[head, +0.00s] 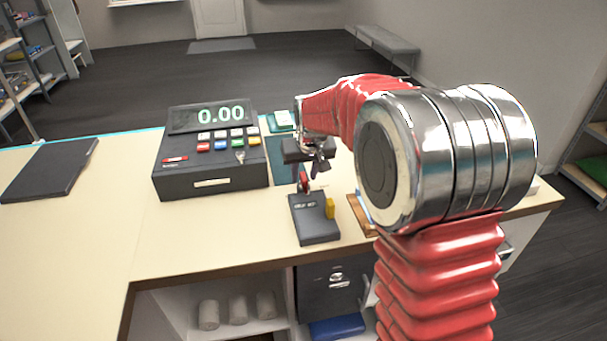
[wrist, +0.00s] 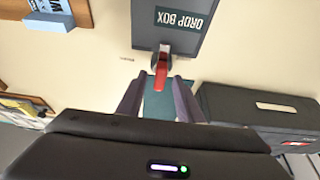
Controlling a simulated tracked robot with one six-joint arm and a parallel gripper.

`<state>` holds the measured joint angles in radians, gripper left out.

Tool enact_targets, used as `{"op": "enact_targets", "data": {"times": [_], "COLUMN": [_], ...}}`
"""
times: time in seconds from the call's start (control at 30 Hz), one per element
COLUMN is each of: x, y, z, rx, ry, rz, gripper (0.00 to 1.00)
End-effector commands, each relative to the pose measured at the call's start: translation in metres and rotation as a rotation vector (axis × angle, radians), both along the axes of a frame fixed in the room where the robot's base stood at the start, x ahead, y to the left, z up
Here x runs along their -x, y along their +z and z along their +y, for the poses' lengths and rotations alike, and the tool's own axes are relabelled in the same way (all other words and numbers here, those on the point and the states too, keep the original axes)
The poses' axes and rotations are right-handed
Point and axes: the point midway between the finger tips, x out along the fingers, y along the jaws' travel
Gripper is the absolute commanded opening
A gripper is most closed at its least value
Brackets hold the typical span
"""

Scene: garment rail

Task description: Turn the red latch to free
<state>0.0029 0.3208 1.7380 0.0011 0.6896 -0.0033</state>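The red latch (wrist: 160,76) sticks out from the edge of a dark grey box labelled DROP BOX (wrist: 188,38) in the wrist view. In the head view the latch (head: 304,184) shows as a small red piece at the back of the drop box (head: 316,230) on the counter. My gripper (wrist: 159,80) is open, with its two dark fingers spread on either side of the latch's end. I see a gap between each finger and the latch. In the head view my gripper (head: 308,163) is small and partly hidden, just behind the latch.
A dark cash register (head: 212,150) reading 0.00 stands left of the drop box. A yellow piece (head: 330,208) is on the box's right side. A teal mat (head: 280,155) lies behind it. A flat dark slab (head: 50,168) lies far left; the counter (head: 110,225) between is clear.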

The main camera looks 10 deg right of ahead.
Motion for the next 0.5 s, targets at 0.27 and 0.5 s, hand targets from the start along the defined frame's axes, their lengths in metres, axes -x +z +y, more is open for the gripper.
{"op": "enact_targets", "data": {"times": [0.27,0.5], "x": [-0.0017,-0.0015], "y": [-0.0035,-0.0035], "z": [-0.0005,-0.0007], "rx": [0.0,0.0], "ry": [-0.001,-0.001], "rz": [-0.001,-0.001], "gripper": [0.33,0.22]}}
